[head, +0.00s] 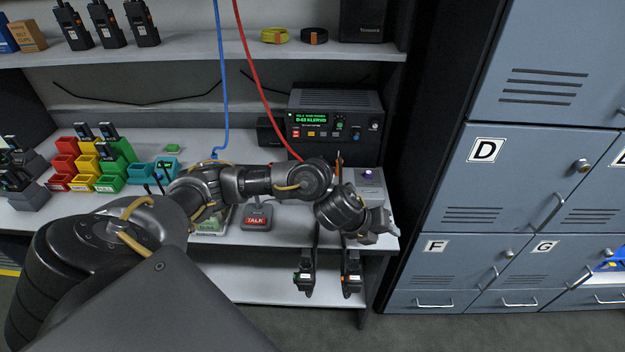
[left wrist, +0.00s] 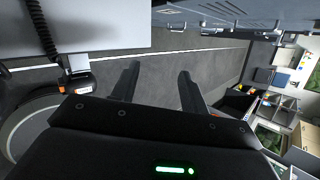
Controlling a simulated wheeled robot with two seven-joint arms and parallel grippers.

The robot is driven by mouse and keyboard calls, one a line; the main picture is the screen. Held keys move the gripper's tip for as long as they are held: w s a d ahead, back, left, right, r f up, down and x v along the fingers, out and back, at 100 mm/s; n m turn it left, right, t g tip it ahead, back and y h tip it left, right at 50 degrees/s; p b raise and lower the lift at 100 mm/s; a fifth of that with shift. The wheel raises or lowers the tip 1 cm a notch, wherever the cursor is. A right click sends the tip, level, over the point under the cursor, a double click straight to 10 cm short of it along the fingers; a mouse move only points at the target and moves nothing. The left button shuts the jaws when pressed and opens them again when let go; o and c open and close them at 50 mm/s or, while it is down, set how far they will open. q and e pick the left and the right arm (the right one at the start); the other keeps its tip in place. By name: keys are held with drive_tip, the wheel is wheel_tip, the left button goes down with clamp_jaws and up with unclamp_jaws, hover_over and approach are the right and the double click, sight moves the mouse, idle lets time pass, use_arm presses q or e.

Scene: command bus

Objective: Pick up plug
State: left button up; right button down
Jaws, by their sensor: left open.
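My left gripper (head: 384,228) is at the front right edge of the desk, with its arm reaching across from the left. In the left wrist view its two fingers (left wrist: 157,84) are spread, with only grey floor between them. A blue cable (head: 222,80) hangs down to the desk, and a red cable (head: 250,70) runs down behind my left arm. The red cable's lower end is hidden there. My right gripper is not in view.
A radio console (head: 335,122) stands at the back of the desk, with a TALK unit (head: 256,218) in front. Colored bins (head: 95,160) are at left. Two handsets, one here (head: 303,273), hang below the desk edge. Grey lockers (head: 535,180) stand at right.

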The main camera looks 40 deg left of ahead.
use_arm(q)
drive_tip(key=w+a+r+m+g+y, duration=0.1)
drive_tip(key=a+r+m+g+y, duration=0.3)
drive_tip(key=a, duration=0.9)
drive_tip(key=a+r+n+t+y, duration=0.15)
drive_tip(key=a+r, duration=0.35)
drive_tip(key=a, duration=0.9)
drive_tip(key=shift+m+g, duration=0.25)
drive_tip(key=x, duration=0.7)
drive_tip(key=w+x, duration=0.1)
drive_tip(key=x, duration=0.2)
drive_tip(key=shift+f, duration=0.15)
drive_tip(key=shift+c, duration=0.3)
drive_tip(key=c, duration=0.8)
